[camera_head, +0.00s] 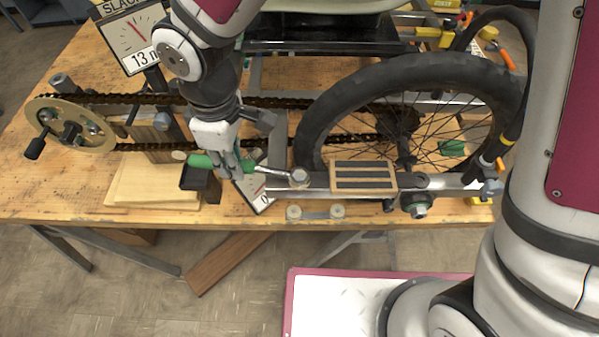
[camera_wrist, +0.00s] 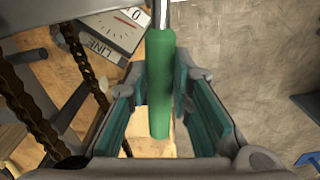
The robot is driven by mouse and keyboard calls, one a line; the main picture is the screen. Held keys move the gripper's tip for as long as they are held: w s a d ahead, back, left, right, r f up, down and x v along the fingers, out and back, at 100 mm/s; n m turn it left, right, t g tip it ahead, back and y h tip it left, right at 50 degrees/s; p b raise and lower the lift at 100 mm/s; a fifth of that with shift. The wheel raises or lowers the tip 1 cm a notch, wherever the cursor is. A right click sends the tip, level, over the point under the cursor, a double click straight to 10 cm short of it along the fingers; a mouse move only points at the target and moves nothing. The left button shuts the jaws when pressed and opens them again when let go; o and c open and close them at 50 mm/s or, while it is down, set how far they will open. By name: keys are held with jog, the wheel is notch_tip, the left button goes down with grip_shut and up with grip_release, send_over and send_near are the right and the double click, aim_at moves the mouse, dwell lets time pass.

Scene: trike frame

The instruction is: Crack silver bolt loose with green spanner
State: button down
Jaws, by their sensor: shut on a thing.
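The green spanner has a green handle (camera_head: 205,161) and a silver shank that runs right to a round silver head (camera_head: 299,177). The head lies at the left end of the silver frame bar, by the wheel. The silver bolt there cannot be told apart from the spanner head. My gripper (camera_head: 236,171) is shut on the green handle. In the wrist view the handle (camera_wrist: 161,85) stands between the two teal-lined fingers (camera_wrist: 165,105), with the silver shank leaving the top edge.
The black tyre (camera_head: 318,112) stands just behind the spanner head. A slatted wooden block (camera_head: 363,177) sits on the bar to the right. The chain (camera_head: 165,100) and chainring (camera_head: 45,112) are left. A black block (camera_head: 201,183) stands below the handle's left end.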

jog(key=shift+s+n+p, duration=0.3)
jog(key=shift+s+n, duration=0.7)
jog(key=shift+s, duration=0.1)
dwell(0.4)
jog(key=shift+s+d+n+p, duration=0.2)
jog(key=shift+s+n+p, duration=0.1)
jog(key=shift+s+n, duration=0.5)
jog(key=shift+s+d+n+p, duration=0.2)
jog(key=shift+s+n+p, duration=0.05)
jog(key=shift+s+n, duration=0.55)
dwell(0.8)
jog(key=shift+w+a+m, duration=0.15)
jog(key=shift+w+m, duration=0.35)
jog(key=shift+w+a+m, duration=0.15)
jog(key=shift+w+m, duration=0.35)
dwell(1.0)
jog(key=shift+r, duration=0.2)
dwell(0.3)
